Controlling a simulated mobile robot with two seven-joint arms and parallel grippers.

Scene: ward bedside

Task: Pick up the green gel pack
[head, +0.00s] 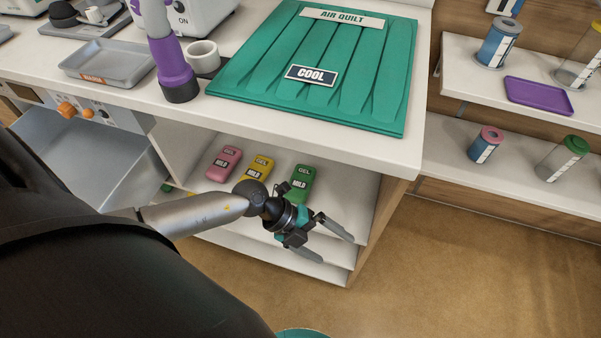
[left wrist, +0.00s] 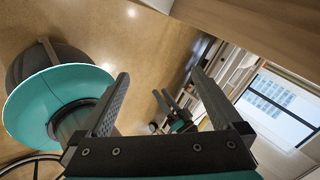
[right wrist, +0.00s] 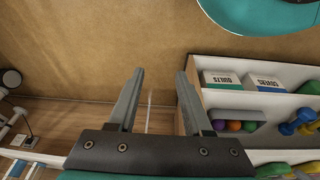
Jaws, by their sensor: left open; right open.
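The green gel pack (head: 299,183) lies on the upper shelf under the counter in the head view, at the right of a row of packs. Its label reads GEL MILD, and its lower left part is close to my wrist in the picture. My right gripper (right wrist: 158,90) is open and empty over the floor in the right wrist view.
A pink pack (head: 224,163) and a yellow pack (head: 257,170) lie left of the green one. The counter (head: 300,118) overhangs the shelf and bears a teal quilt (head: 330,60). Shelves with containers (head: 486,145) stand at the right. Floor (head: 430,270) is free in front.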

